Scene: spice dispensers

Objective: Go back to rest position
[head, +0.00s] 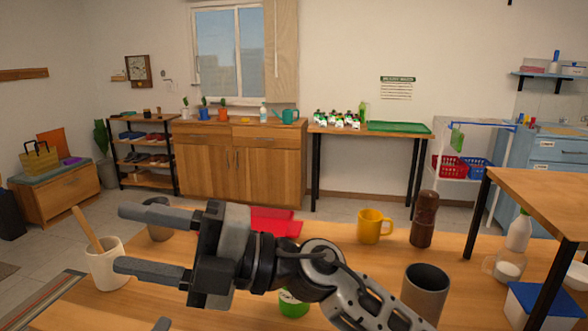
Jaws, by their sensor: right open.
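My right gripper (120,237) reaches in from the lower right over the wooden table (345,262). Its two grey fingers point left, spread wide apart, with nothing between them. The fingertips are close in the picture to a white crock (107,272) holding a wooden utensil (88,229). My right arm partly hides a green-and-white container (293,305) and a red item (272,220).
A yellow mug (370,227), a brown mill (424,220) and a grey cup (426,292) stand right of the gripper.

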